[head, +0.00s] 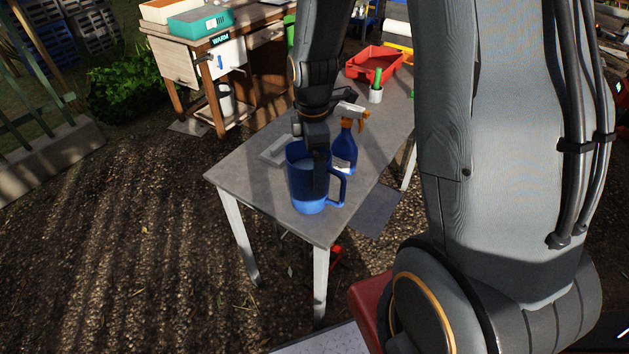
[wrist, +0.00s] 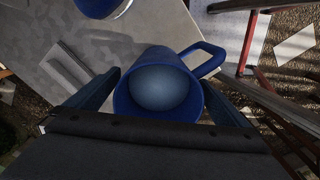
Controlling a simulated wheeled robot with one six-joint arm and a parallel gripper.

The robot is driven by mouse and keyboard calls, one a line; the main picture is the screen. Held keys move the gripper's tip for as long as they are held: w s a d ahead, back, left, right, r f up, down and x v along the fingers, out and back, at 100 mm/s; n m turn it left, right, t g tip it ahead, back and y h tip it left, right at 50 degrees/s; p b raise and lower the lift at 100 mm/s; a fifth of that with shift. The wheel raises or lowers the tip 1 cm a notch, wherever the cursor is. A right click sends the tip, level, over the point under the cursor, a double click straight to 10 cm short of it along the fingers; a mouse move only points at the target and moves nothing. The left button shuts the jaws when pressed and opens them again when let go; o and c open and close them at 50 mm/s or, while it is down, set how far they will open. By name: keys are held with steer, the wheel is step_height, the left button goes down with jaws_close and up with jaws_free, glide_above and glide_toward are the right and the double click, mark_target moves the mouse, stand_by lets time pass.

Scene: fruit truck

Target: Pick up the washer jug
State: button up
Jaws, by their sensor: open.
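The washer jug (head: 309,196) is a blue, open-topped jug with a side handle, standing upright near the front end of the grey table (head: 240,178). In the wrist view, the jug (wrist: 150,62) shows mouth-on, with its handle toward the upper right. My gripper (head: 319,165) is pointed down at the jug. In the wrist view its two fingers (wrist: 161,84) are spread, one on each side of the jug's rim. Whether either finger touches the wall cannot be told. In the head view a dark finger covers part of the jug.
A blue spray bottle (head: 346,148) with an orange and white head stands close behind the jug. A flat pale tray (head: 275,152) lies beside it. Farther back are a small pot (head: 376,95) and a red tray (head: 372,64). The table's front left corner is clear.

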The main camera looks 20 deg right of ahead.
steer(key=shift+f, duration=0.65)
steer(key=c, duration=1.8)
steer(key=shift+c, duration=0.3)
